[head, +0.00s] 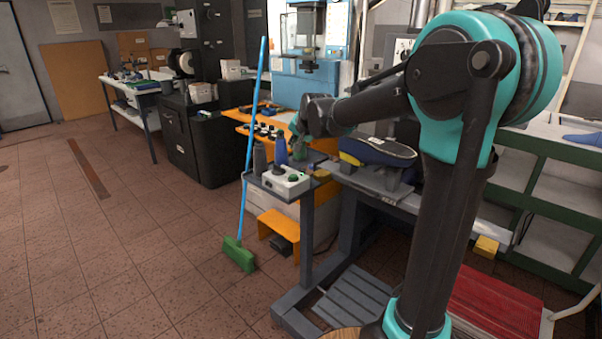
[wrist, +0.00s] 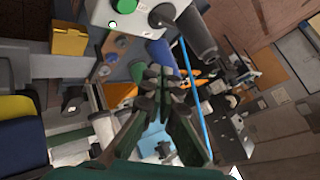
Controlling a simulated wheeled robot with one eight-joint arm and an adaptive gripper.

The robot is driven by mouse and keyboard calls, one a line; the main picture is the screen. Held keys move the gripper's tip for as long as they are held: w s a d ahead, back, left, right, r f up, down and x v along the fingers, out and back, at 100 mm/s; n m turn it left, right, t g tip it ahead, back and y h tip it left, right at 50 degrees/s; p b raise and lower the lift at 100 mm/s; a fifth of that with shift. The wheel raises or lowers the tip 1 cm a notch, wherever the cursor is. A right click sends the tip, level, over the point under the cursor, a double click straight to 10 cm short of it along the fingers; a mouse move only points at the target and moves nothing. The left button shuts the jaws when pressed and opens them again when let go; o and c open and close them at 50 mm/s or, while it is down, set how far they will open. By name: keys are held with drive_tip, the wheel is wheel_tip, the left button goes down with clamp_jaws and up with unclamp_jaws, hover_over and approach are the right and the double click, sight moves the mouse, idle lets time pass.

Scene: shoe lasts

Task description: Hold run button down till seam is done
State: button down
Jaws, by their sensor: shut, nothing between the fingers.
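A white control box (head: 286,182) stands on a small dark stand in the middle of the head view. In the wrist view the box (wrist: 120,12) is at the top edge, with the green button (wrist: 161,14) and the lit lamp (wrist: 113,24). My gripper (head: 298,143) is behind the box and above it in the head view. In the wrist view my gripper (wrist: 158,82) is shut and empty, with its tips apart from the button.
A blue cone (head: 281,150) and a grey cone (head: 258,157) stand close behind the box. A green broom with a blue handle (head: 250,150) leans at left. A yellow block (wrist: 69,39) shows in the wrist view. The tiled floor at left is open.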

sight(294, 176)
drive_tip(key=shift+f, duration=0.1)
drive_tip(key=shift+f, duration=4.3)
drive_tip(key=shift+f, duration=0.15)
drive_tip(key=shift+f, duration=0.25)
